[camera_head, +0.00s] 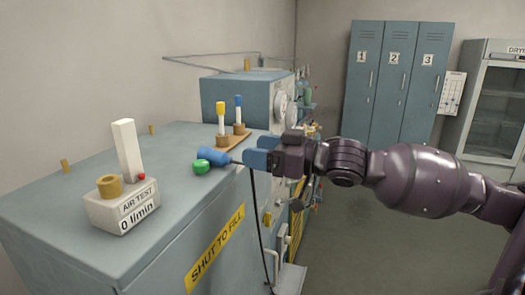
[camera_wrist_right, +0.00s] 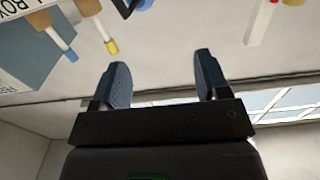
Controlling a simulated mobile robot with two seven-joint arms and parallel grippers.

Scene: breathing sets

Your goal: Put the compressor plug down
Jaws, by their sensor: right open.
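The compressor plug appears to be the blue cylinder (camera_head: 212,157) lying on the grey cabinet top near its right edge, next to a green ball (camera_head: 201,166). A thin dark part leads from it toward my right gripper, and a black hose hangs down the cabinet side. My right gripper (camera_head: 252,152) has its blue fingers just right of the plug, at the cabinet edge. In the wrist view the fingers (camera_wrist_right: 160,62) are apart with nothing between them. A blue piece (camera_wrist_right: 143,4), likely the plug, is cut off at the top there. My left gripper is not in view.
An air test box (camera_head: 122,205) reading 0 l/min stands at the front left of the cabinet top. Yellow- and blue-topped pegs (camera_head: 221,118) stand on a wooden base behind the plug. Lockers (camera_head: 395,80) are at the back. The cabinet top's middle is mostly clear.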

